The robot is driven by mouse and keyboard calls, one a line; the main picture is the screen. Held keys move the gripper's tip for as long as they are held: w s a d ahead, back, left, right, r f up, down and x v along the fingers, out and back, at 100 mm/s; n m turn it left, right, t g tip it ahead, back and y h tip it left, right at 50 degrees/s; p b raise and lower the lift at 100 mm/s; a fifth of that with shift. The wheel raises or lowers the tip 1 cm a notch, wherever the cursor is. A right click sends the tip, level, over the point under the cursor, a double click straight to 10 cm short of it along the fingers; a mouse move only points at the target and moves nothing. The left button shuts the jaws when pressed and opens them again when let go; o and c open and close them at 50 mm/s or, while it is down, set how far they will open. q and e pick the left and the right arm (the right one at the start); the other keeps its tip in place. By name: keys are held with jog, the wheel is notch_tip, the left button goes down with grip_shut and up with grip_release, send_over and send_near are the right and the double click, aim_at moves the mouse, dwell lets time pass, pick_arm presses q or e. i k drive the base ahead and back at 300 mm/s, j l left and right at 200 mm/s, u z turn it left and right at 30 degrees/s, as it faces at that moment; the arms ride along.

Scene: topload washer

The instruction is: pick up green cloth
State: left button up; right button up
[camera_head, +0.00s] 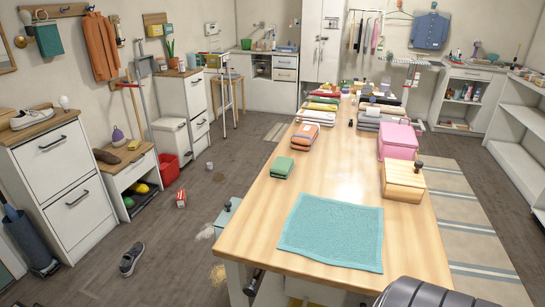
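A small folded green cloth (282,167) lies on the long wooden table (347,170), near its left edge. A larger teal, towel-like cloth (331,232) is spread flat at the near end of the same table, at a slight angle. The two cloths lie apart. Neither of my grippers shows in the head view, so their state and their distance from the cloths cannot be seen.
A folded orange cloth (304,136) lies beyond the green one. A pink box (397,139) and a wooden box (403,181) stand along the right edge. The table's middle is clear. A shoe (131,259) and a red can (181,198) lie on the floor at left.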

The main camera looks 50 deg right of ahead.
aim_at(282, 168)
jog(key=i+j+z, duration=0.15)
jog(key=i+z, duration=0.15)
jog(key=z, duration=0.2)
jog(key=i+j+z, duration=0.25)
jog(key=z, duration=0.2)
jog(key=i+j+z, duration=0.25)
jog(key=z, duration=0.25)
jog(key=i+j+z, duration=0.15)
jog(key=j+z, duration=0.35)
